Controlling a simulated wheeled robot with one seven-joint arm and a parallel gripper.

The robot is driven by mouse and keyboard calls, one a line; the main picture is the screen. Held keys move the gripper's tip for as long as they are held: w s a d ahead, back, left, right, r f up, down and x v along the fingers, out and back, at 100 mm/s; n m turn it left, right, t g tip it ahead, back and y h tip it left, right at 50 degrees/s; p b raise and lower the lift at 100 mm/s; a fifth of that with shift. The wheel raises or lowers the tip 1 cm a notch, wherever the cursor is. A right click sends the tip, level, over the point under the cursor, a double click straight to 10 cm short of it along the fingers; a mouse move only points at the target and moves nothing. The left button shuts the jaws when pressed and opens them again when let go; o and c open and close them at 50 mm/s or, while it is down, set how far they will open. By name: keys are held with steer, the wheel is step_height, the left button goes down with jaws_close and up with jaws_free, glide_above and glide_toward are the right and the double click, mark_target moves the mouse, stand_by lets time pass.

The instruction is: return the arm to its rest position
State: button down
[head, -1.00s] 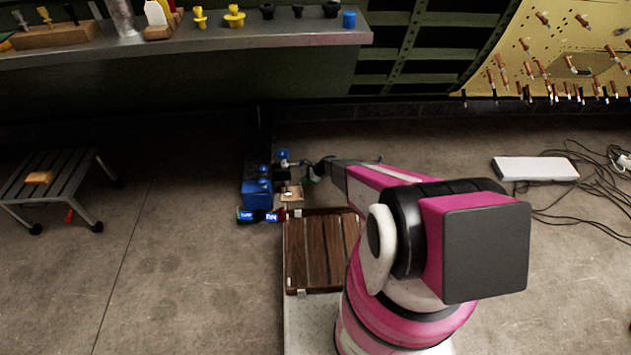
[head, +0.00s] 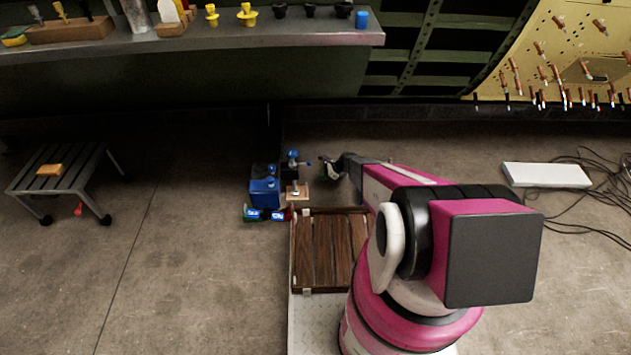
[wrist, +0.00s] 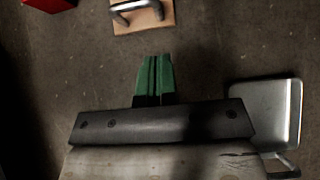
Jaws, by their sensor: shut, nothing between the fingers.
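My pink and black arm reaches forward over my wooden-slatted deck in the head view. My gripper (head: 328,170) is at the arm's far end, above the floor, just right of the small blue items. In the wrist view the green fingers of my gripper (wrist: 154,62) lie together, shut with nothing between them. The fingertips point toward a wooden block with a metal handle (wrist: 143,14), apart from it.
A blue box (head: 264,192) and a small wooden board (head: 297,191) sit beyond the slatted deck (head: 328,250). A low stool (head: 62,170) stands left. A shelf (head: 200,44) spans the back. Cables (head: 600,185) and a white slab (head: 546,175) lie right.

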steer(key=v, duration=0.7)
steer(key=s+d+r+n+h, duration=0.2)
steer(key=s+r+n, duration=0.4)
steer(key=r, duration=0.8)
steer(key=s+d+r+n+h, duration=0.2)
steer(key=s+r+n+h, duration=0.2)
steer(key=s+r, duration=0.9)
steer(key=s+d+r+n+h, duration=0.2)
steer(key=s+r+n, duration=0.6)
steer(key=r, duration=0.7)
steer(key=shift+s+d+h, duration=0.4)
steer(key=shift+s+h, duration=0.1)
steer(key=shift+s, duration=0.65)
steer(key=shift+a, duration=0.15)
